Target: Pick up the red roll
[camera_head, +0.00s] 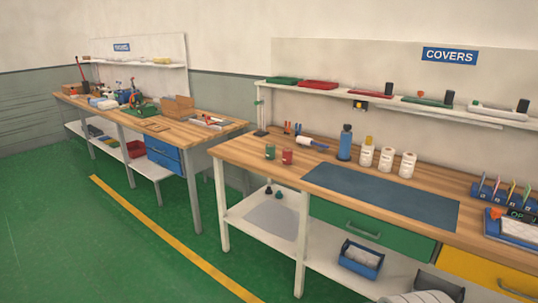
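A small red cylinder (287,156), which looks like the red roll, stands upright near the front left of the wooden bench (240,154). A similar green cylinder (270,151) stands close on its left. Flat red items (317,84) also lie on the shelf above, but they do not look like rolls. My gripper is not in view.
Right of the cylinders are a dark blue mat (380,192), a blue bottle (345,142) and several white bottles (387,158). Below are a green drawer (370,230) and a lower shelf. A second bench (190,132) stands left. Green floor (70,250) is open in front.

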